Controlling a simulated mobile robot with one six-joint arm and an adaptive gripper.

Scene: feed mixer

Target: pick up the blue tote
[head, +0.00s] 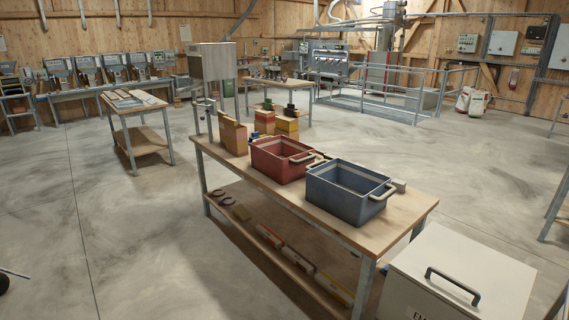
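The blue tote (341,199) is an open-topped box with beige handles. It stands upright on the wooden workbench (402,213), toward the bench's right end. A red tote (274,164) of the same kind stands just to its left, with the handles between them close together. The inside of the blue tote is only partly visible and looks empty. My gripper is not in view.
A white lidded bin (457,278) stands at the bench's right end. Cartons (233,135) stand behind the red tote. The bench's lower shelf (250,211) holds small items. Open concrete floor (150,235) lies left and front of the bench.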

